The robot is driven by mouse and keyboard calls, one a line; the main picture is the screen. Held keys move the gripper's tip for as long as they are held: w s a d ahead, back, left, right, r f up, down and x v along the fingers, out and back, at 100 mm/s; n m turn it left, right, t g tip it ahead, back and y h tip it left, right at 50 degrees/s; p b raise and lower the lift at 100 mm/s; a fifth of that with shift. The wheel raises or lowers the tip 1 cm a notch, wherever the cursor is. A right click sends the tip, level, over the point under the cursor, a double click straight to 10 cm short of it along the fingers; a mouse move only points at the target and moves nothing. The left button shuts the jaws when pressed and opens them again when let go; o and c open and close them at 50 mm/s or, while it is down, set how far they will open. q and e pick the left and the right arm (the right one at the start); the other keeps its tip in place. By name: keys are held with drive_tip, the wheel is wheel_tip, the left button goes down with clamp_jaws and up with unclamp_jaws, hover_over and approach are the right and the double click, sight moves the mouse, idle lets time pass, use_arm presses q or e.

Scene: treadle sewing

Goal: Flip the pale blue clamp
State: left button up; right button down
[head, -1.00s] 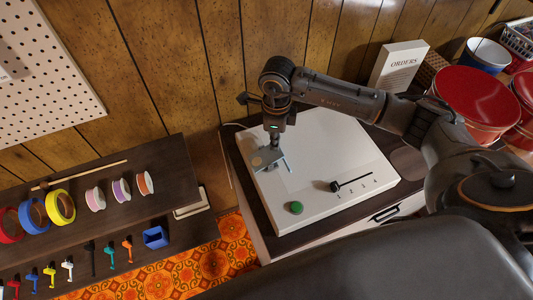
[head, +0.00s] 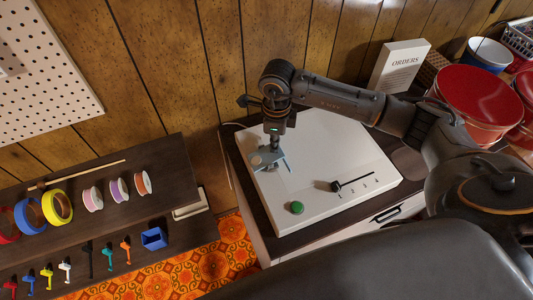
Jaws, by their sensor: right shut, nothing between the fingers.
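The pale blue clamp (head: 269,161) sits on the white machine bed (head: 330,150), toward its left side. My right gripper (head: 275,148) points down directly above the clamp, its fingertips at or very near it. The fingers are shut with nothing between them. The gripper partly covers the clamp, and I cannot tell whether the tips touch it. My left gripper is not in view.
On the white bed are a green button (head: 297,208) and a black slider (head: 352,182) with numbers. An orders box (head: 400,66) and red tins (head: 479,100) stand at the back right. At left, a dark shelf (head: 100,235) holds tape rolls, spools and small coloured parts.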

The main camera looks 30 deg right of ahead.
drive_tip(key=shift+f, duration=0.25)
drive_tip(key=shift+r, duration=0.1)
drive_tip(key=shift+r+p, duration=1.8)
drive_tip(key=shift+r, duration=1.65)
drive_tip(key=shift+f, duration=0.1)
